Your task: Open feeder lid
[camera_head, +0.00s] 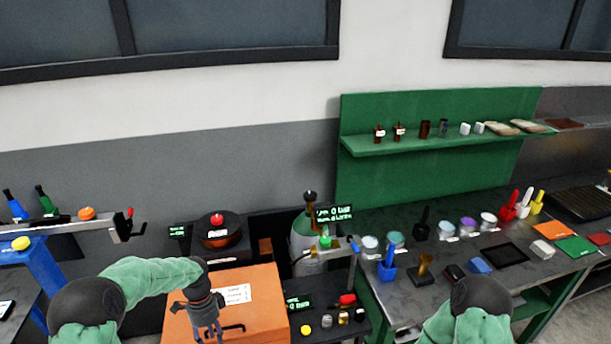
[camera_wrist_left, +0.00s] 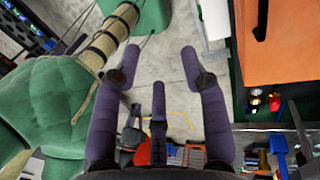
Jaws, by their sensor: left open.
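An orange box-like unit (camera_head: 256,290) stands at the lower middle of the head view, with a white label on its top. I take its orange top to be the feeder lid; it looks closed. A dark bar handle (camera_head: 232,328) shows near its front edge. My left gripper (camera_head: 207,332) is open and empty, in front of the orange top and left of the handle in the picture. In the left wrist view my spread fingers (camera_wrist_left: 160,65) point at bare floor, and the orange face (camera_wrist_left: 283,40) with its black handle (camera_wrist_left: 261,20) is off to the right. My right gripper is out of view.
A small stand with a display (camera_head: 299,302), a red button and several small jars sits right of the orange unit. A gas cylinder (camera_head: 303,244) stands behind. A dark workbench (camera_head: 450,256) with cups and tools fills the right. A blue frame (camera_head: 45,278) stands left.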

